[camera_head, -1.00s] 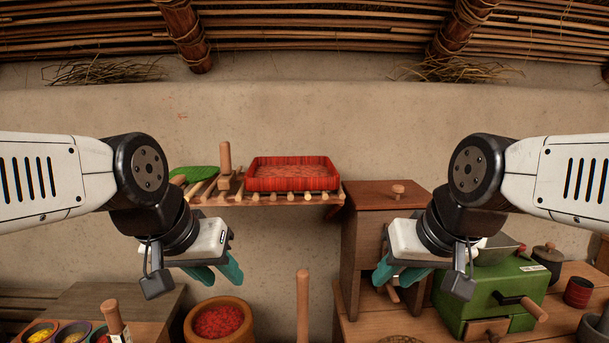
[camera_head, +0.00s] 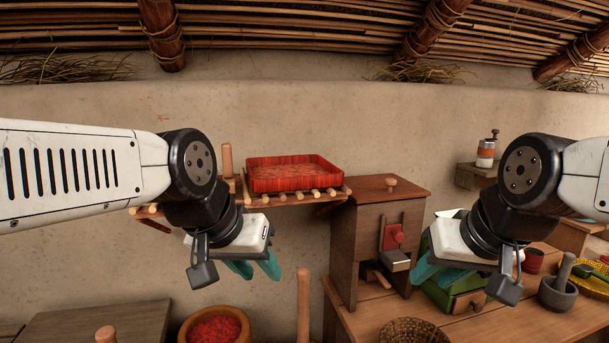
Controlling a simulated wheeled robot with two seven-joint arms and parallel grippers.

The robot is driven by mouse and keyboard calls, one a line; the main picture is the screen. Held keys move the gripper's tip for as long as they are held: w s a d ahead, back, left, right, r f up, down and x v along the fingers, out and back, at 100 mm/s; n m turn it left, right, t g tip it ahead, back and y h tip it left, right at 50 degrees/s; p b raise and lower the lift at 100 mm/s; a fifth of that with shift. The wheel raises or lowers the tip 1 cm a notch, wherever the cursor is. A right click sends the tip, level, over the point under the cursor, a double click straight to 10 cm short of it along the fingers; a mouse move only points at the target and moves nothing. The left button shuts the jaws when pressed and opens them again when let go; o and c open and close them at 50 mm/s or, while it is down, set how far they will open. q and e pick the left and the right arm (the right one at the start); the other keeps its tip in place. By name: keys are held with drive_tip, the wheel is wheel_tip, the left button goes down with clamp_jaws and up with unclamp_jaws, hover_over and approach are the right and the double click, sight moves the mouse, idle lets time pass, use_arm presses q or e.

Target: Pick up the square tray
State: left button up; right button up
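The square tray (camera_head: 262,186) is red with a raised rim and a paler red inside. It rests on a slatted wooden wall shelf (camera_head: 338,193) near the middle of the view. My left gripper (camera_head: 256,270) is below the shelf and the tray, its teal fingers apart and nothing between them. My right gripper (camera_head: 436,274) is lower and to the right of the tray, in front of the green box, its teal fingers apart and empty. Neither gripper touches the tray.
A wooden cabinet (camera_head: 358,262) stands right of the shelf on a table (camera_head: 378,318). The table also holds a green box (camera_head: 438,297), a mortar (camera_head: 556,295) and a woven basket (camera_head: 412,333). A bowl of red stuff (camera_head: 215,328) is low at centre-left. A wooden peg (camera_head: 227,160) stands beside the tray.

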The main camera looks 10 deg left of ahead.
drive_tip(key=w+a+r+t, duration=0.2)
drive_tip(key=w+r, duration=0.2)
drive_tip(key=w, duration=0.5)
drive_tip(key=n+t+y, duration=0.3)
drive_tip(key=n+t, duration=0.1)
approach(329, 162)
drive_tip(key=x, duration=0.3)
drive_tip(key=shift+d+f, duration=0.15)
drive_tip(key=shift+f, duration=0.15)
drive_tip(key=x, duration=0.8)
drive_tip(key=shift+r, duration=0.25)
clamp_jaws()
